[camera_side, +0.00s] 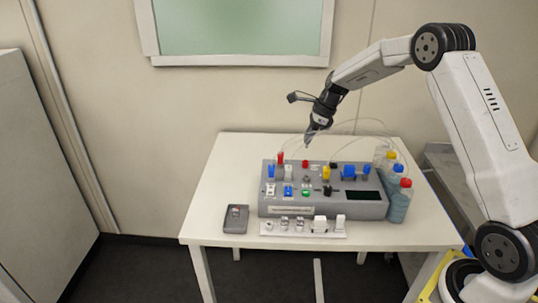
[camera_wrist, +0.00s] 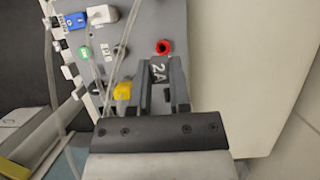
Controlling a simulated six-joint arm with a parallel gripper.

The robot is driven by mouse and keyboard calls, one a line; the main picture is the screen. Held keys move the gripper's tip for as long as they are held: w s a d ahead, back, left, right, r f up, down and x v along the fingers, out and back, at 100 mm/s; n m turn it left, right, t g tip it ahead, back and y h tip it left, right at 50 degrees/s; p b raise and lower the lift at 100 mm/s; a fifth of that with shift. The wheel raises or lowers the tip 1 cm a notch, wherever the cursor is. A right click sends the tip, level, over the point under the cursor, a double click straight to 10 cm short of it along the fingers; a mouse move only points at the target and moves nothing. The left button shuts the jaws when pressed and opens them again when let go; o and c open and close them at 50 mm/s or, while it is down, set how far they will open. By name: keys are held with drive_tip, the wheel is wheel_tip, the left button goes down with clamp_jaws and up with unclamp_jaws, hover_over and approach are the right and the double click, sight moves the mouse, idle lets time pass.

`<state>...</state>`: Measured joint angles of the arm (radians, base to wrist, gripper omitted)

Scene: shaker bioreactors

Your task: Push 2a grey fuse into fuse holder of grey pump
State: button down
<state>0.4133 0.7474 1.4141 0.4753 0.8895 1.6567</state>
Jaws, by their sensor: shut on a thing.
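My gripper (camera_side: 310,136) is above the back edge of the grey device (camera_side: 340,209), pointing down. In the wrist view my gripper (camera_wrist: 162,82) is shut on a small grey fuse marked "2A" (camera_wrist: 158,73), held between its two dark fingers. The fuse is apart from the device panel in the side view. A red ring-shaped socket (camera_wrist: 164,47) lies just beyond the fingertips in the wrist view. I cannot tell which opening is the grey pump's fuse holder; part of the panel is hidden behind the fingers.
Blue, yellow, green and white connectors crowd the panel, with thin clear tubes looping over it. Bottles with coloured caps (camera_side: 399,203) stand at the device's right. The table's left is clear.

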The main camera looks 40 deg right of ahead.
sight(307, 167)
drive_tip(key=shift+f, duration=0.3)
drive_tip(key=shift+f, duration=1.85)
drive_tip(key=shift+f, duration=1.35)
idle(1.9)
drive_tip(key=shift+c, duration=2.4)
unclamp_jaws()
drive_tip(key=shift+r, duration=0.1)
drive_tip(key=v, duration=0.7)
drive_tip(key=shift+r, duration=0.3)
drive_tip(key=shift+s, duration=0.15)
